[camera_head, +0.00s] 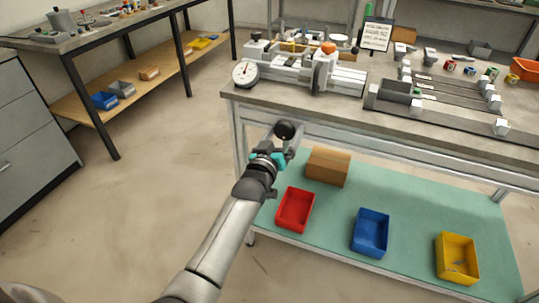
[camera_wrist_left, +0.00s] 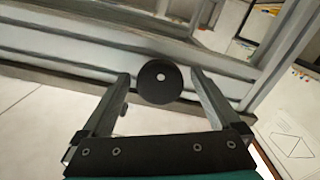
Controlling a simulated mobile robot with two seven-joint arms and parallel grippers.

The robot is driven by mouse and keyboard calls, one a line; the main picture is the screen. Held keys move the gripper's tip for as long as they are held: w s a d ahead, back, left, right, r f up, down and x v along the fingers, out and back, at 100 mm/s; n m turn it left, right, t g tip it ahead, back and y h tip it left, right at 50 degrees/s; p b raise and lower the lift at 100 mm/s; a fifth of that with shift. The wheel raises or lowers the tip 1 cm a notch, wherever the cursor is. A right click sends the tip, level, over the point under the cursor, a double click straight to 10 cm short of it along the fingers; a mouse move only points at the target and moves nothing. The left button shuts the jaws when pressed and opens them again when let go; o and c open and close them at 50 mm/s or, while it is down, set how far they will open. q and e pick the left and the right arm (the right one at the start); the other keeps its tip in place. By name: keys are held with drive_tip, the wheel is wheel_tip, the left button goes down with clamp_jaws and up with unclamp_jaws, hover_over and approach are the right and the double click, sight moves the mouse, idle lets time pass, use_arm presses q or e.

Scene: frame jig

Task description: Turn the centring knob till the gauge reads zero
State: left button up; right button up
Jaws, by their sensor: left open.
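The round white dial gauge (camera_head: 245,73) sits at the left end of the metal frame jig on the bench; its reading is too small to make out. A black round knob (camera_head: 284,130) shows in front of the bench's front edge. In the left wrist view the knob (camera_wrist_left: 160,82) is a black disc with a pale centre. My left gripper (camera_head: 286,138) is open, below the bench top. Its two fingers (camera_wrist_left: 160,76) lie on either side of the knob with gaps, not gripping it. My right gripper is not in view.
The jig (camera_head: 345,80) has a dark wheel (camera_head: 318,78) near its middle. The bench's lower green shelf (camera_head: 330,220) holds a cardboard box (camera_head: 328,166) and red (camera_head: 295,209), blue (camera_head: 370,232) and yellow (camera_head: 457,258) bins. Open floor lies to the left.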

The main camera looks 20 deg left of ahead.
use_arm(q)
drive_tip(key=s+p, duration=0.4)
drive_tip(key=s, duration=1)
drive_tip(key=shift+s+a+p, duration=0.2)
drive_tip(key=shift+p, duration=0.1)
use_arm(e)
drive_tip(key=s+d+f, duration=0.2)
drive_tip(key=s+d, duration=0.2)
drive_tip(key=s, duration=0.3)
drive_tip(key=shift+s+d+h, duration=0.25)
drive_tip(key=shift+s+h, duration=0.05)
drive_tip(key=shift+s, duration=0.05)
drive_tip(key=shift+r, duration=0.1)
